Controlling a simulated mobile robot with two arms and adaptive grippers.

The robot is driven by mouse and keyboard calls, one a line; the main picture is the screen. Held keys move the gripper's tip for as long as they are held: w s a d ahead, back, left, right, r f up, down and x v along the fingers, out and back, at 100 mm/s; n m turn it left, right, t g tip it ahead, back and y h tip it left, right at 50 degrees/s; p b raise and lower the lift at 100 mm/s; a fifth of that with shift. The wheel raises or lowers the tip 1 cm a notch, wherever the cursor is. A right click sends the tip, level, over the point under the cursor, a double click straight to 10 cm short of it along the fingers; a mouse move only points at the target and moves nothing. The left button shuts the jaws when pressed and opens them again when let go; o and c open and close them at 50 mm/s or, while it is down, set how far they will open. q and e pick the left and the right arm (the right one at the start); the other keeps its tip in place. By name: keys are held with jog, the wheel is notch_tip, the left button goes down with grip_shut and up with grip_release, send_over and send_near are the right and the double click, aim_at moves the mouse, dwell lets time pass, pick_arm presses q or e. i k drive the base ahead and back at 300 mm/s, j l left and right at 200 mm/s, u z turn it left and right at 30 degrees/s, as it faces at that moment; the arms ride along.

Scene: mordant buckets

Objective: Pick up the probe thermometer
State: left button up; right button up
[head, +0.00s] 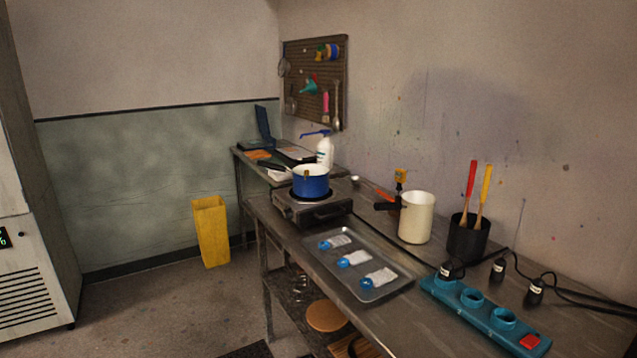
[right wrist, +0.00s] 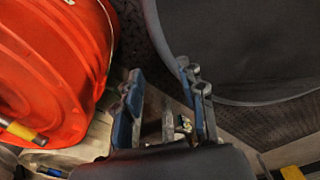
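I cannot make out the probe thermometer for certain in either view. In the head view a small yellow-topped item (head: 401,176) stands at the wall behind the white pot; it is too small to identify. My right gripper (right wrist: 158,82) shows in the right wrist view. Its two blue-padded fingers are apart with nothing held between them. A red bucket (right wrist: 50,60) is to the left of the fingers, and a large dark round shape (right wrist: 240,50) is at upper right. Neither gripper shows in the head view, and my left gripper is not in view.
A long metal bench (head: 405,325) runs along the right wall. On it are a blue pot (head: 311,184) on a hot plate, a tray (head: 322,263) with several blue-capped packets, a white pot (head: 416,220), a dark holder (head: 467,240) and a blue power strip (head: 475,308). A yellow bin (head: 210,232) stands on the floor.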

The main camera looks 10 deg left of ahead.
aim_at(400, 177)
jog(key=i+j, duration=0.1)
jog(key=j, duration=0.3)
jog(key=i+j, duration=0.15)
jog(key=j, duration=0.25)
jog(key=i+j, duration=0.1)
jog(key=j, duration=0.35)
jog(key=i+j, duration=0.15)
jog(key=j, duration=0.25)
jog(key=i+j, duration=0.1)
jog(key=j, duration=0.3)
jog(key=i+j+z, duration=0.1)
jog(key=j, duration=0.3)
